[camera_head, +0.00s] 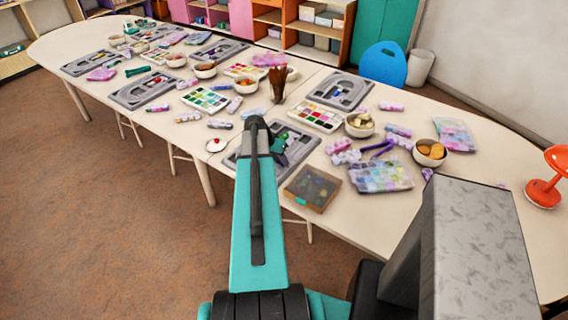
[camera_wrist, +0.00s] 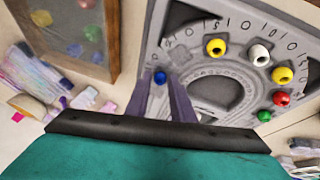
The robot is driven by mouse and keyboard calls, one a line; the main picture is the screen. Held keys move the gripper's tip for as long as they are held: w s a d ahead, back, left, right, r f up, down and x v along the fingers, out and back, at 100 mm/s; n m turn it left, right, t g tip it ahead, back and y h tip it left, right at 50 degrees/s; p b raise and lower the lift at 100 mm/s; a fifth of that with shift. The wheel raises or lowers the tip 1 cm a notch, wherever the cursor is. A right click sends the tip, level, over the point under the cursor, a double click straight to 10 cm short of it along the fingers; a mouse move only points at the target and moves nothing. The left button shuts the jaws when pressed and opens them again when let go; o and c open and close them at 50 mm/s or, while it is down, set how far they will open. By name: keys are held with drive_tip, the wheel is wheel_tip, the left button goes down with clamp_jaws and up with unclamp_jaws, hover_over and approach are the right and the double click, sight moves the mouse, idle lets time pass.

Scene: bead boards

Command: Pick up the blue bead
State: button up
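A small blue bead (camera_wrist: 160,77) shows in the wrist view at the left edge of a grey bead board (camera_wrist: 215,125). It appears between the two fingertips of my gripper (camera_wrist: 161,82). A gap shows between the fingers, and I cannot make out either finger touching the bead. The gripper looks open, pointing down at the board. In the head view my gripper (camera_head: 275,148) is over the near grey board (camera_head: 299,147), mostly behind my arm. The blue bead cannot be made out there.
Yellow, white, red and green beads, such as a yellow one (camera_wrist: 216,46), sit on the board's right side. A wooden-framed box (camera_head: 312,188) with coloured beads stands close by. A cup of brown sticks (camera_head: 277,84) stands behind the board. Bowls and trays crowd the table.

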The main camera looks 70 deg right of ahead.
drive_tip(key=shift+s+a+f, duration=0.1)
drive_tip(key=shift+s+f, duration=0.05)
drive_tip(key=shift+f, duration=0.15)
clamp_jaws()
drive_tip(key=shift+f, duration=0.1)
drive_tip(key=shift+r+b, duration=0.4)
drive_tip(key=shift+r, duration=0.15)
wheel_tip(320, 180, up, 2)
drive_tip(key=shift+r+b, duration=0.2)
drive_tip(key=shift+b, duration=0.35)
drive_tip(key=a+b, duration=0.1)
drive_tip(key=a, duration=0.3)
drive_tip(key=w+a+r+b, duration=0.1)
drive_tip(key=a, duration=0.4)
drive_tip(key=a+b, duration=0.1)
drive_tip(key=a, duration=0.3)
drive_tip(key=shift+w+a+r+b, duration=0.2)
drive_tip(key=shift+r+b, duration=0.1)
drive_tip(key=shift+b, duration=0.05)
drive_tip(key=shift+w+r+p, duration=0.1)
drive_tip(key=shift+r+p, duration=0.15)
drive_tip(key=shift+p, duration=0.9)
